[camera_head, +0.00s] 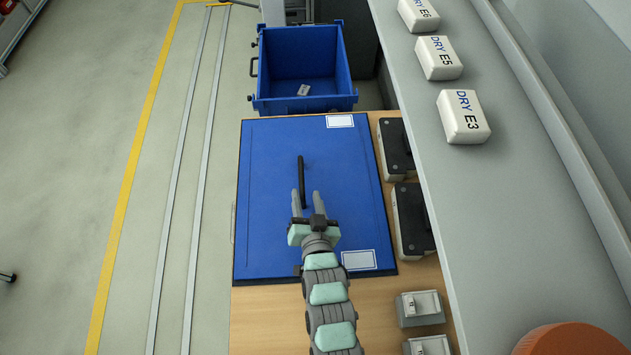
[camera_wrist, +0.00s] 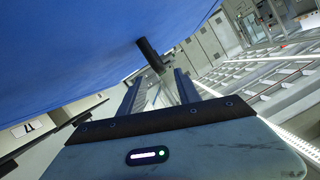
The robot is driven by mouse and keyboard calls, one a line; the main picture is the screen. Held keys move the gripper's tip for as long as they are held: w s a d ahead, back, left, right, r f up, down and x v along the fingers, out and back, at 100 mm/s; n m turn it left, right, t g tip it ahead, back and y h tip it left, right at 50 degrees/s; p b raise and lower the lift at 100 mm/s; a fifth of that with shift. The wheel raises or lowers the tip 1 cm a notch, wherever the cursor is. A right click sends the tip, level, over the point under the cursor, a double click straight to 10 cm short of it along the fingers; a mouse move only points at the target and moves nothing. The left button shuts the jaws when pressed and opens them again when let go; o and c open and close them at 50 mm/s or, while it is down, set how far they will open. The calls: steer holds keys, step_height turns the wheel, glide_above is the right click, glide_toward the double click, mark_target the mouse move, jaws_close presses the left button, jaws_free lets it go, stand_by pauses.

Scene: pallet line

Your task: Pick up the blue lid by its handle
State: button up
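The blue lid (camera_head: 270,170) lies flat on the wooden table, with white labels at two corners. Its black bar handle (camera_head: 301,180) stands near its middle. My gripper (camera_head: 307,198) is over the lid at the near end of the handle, its two fingers apart and empty. In the head view the handle lines up with the gap between the fingers. In the wrist view the lid (camera_wrist: 70,50) fills the upper left, and the handle's dark end (camera_wrist: 150,54) shows just beyond the open fingertips (camera_wrist: 160,82). I cannot tell whether the fingers touch it.
An open blue bin (camera_head: 305,104) with a small pale item inside stands beyond the lid. Dark-topped devices (camera_head: 411,218) sit close on the lid's right. A grey ledge (camera_head: 480,190) with white boxes (camera_head: 463,117) runs along the right.

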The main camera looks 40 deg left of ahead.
mark_target(301, 175)
steer(key=b+x, duration=0.1)
steer(key=x, duration=0.2)
steer(key=shift+a, duration=0.1)
steer(key=shift+b+x, duration=0.9)
steer(key=shift+x, duration=1.6)
steer(key=shift+c, duration=0.4)
jaws_close()
